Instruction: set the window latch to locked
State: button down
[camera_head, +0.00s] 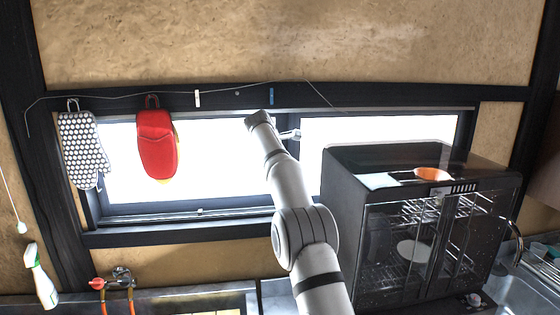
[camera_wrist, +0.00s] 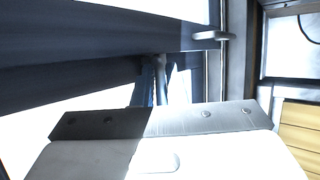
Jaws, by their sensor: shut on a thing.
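The window (camera_head: 225,185) is a wide sliding one in a dark frame, bright behind. My gripper (camera_head: 290,134) is small in the head view and sits at the dark upright between the panes, beyond my wrist. In the wrist view the two narrow fingers of my gripper (camera_wrist: 153,82) are close together against the dark upright (camera_wrist: 90,50). They are shut on the window latch, which is mostly hidden between them. Whether it is turned to locked cannot be seen. A grey metal lever-like piece (camera_wrist: 213,36) shows apart from the fingers, near the end of the upright.
A black glass-doored cabinet (camera_head: 350,210) with racks and dishes stands close to the right of my arm. A red oven mitt (camera_head: 156,142) and a dotted mitt (camera_head: 80,150) hang at left. A spray bottle (camera_head: 40,275) and a faucet (camera_head: 122,275) are low at left.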

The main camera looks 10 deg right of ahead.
jog(key=shift+f, duration=0.5)
jog(key=c, duration=1.7)
grip_release()
jog(key=shift+d+r, duration=0.1)
jog(key=shift+o, duration=0.8)
jog(key=shift+r, duration=0.2)
jog(key=b+v, duration=0.1)
jog(key=v, duration=0.7)
jog(key=shift+w, duration=0.15)
